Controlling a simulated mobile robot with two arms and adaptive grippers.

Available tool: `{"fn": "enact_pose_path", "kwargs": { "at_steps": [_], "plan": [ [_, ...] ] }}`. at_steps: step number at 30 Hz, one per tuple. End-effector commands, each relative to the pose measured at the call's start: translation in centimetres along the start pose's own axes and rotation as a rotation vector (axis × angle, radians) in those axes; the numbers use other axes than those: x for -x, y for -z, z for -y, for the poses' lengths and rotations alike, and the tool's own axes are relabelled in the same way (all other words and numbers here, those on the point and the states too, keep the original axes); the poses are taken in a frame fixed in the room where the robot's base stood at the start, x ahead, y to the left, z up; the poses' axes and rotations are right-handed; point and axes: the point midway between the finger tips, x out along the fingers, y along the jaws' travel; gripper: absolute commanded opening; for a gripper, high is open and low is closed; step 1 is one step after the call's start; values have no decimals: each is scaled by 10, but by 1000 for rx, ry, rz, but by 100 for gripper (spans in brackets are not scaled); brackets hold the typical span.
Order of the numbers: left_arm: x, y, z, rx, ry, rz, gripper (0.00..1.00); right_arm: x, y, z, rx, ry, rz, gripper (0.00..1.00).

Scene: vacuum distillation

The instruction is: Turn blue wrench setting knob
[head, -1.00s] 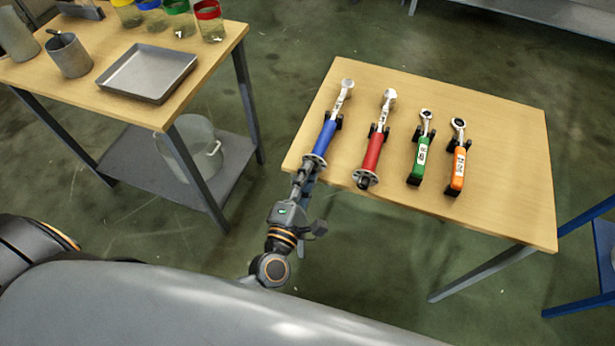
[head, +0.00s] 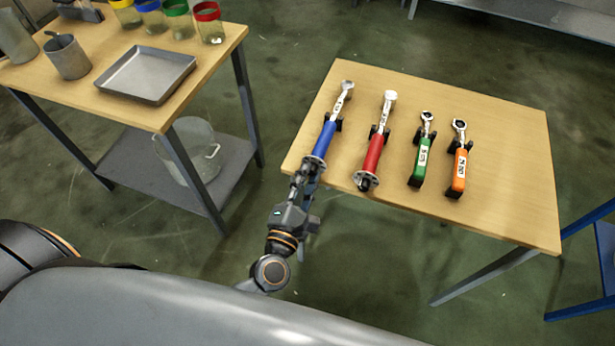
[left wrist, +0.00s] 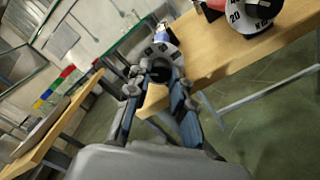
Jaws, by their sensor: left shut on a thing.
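The blue wrench (head: 324,138) lies on two small black rests on the wooden table, with its setting knob end toward me at the table's front left edge. My left gripper (head: 308,168) is at that end, shut on the knob, which it mostly hides in the head view. In the left wrist view, my left gripper's fingers (left wrist: 160,90) close on the knob's dark middle, in front of the grey numbered dial (left wrist: 157,52) of the blue wrench. My right gripper is in neither view.
The red wrench (head: 374,152) lies just right of the blue one, its dial also in the left wrist view (left wrist: 250,14). Green (head: 421,158) and orange (head: 460,170) wrenches follow. A second table at left holds a metal tray (head: 146,75) and jars. The right table side is clear.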

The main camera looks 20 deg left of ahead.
Motion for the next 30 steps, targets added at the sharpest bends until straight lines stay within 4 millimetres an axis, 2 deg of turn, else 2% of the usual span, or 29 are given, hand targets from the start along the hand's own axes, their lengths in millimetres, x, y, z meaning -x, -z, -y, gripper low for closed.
{"fn": "enact_pose_path", "kwargs": {
  "at_steps": [1, 2, 5, 13, 17, 20, 30],
  "plan": [
    [1, 1, 1, -1, 3, -2, 0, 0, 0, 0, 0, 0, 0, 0],
    [1, 1, 1, -1, 3, -2, 26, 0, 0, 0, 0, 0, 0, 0],
    [0, 1, 1, -1, 2, -2, 46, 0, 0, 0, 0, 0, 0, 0],
    [0, 0, 0, -2, 1, 0, 46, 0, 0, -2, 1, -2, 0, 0],
    [7, 1, 1, -3, 3, 0, 46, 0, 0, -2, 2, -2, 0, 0],
    [22, 1, 1, -4, 4, -1, 46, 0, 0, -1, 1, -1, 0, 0],
    [93, 1, 1, -4, 5, -1, 46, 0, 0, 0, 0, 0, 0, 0]
  ]
}}
